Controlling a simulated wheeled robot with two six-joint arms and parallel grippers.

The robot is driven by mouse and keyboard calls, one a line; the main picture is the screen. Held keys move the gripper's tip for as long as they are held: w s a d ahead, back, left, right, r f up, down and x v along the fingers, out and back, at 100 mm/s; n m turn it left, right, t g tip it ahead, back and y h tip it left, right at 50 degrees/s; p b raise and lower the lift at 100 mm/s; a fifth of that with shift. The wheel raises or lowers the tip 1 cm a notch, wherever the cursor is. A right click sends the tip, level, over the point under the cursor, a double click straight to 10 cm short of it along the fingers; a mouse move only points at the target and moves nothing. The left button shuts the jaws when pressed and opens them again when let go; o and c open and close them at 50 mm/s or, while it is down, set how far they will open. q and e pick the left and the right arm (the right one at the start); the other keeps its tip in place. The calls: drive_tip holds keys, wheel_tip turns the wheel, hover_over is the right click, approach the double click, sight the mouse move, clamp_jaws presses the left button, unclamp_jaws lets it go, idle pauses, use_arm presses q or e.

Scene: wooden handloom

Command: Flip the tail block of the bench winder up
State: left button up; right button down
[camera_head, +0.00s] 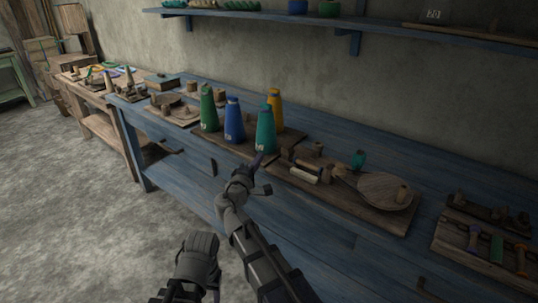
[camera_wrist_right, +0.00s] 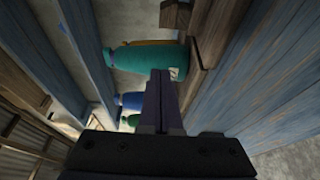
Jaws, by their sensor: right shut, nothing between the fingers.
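The bench winder stands on a wooden board (camera_head: 388,217) on the blue bench, with a round wooden wheel (camera_head: 378,188) at its right and small wooden blocks (camera_head: 303,153) at its left. A pale roll (camera_head: 303,173) lies in front of these blocks. I cannot tell for sure which block is the tail block. My right gripper (camera_head: 257,159) is shut and empty, just left of the winder and in front of the teal cone (camera_head: 265,130). In the right wrist view its closed fingers (camera_wrist_right: 160,100) point toward the teal cone (camera_wrist_right: 150,62). My left gripper's fingers do not show.
Green (camera_head: 208,110), blue (camera_head: 234,120) and yellow (camera_head: 276,108) cones stand close behind the right gripper. A tool board (camera_head: 470,262) lies at the right. A blue shelf (camera_head: 350,25) hangs above. The bench front near the gripper is mostly clear.

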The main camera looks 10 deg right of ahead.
sight(286, 151)
drive_tip(key=x, duration=0.8)
drive_tip(key=shift+w, duration=0.3)
drive_tip(key=shift+s+d, duration=1)
drive_tip(key=shift+d, duration=0.1)
drive_tip(key=shift+s+d, duration=0.4)
drive_tip(key=shift+s+d, duration=0.9)
drive_tip(key=shift+s, duration=0.3)
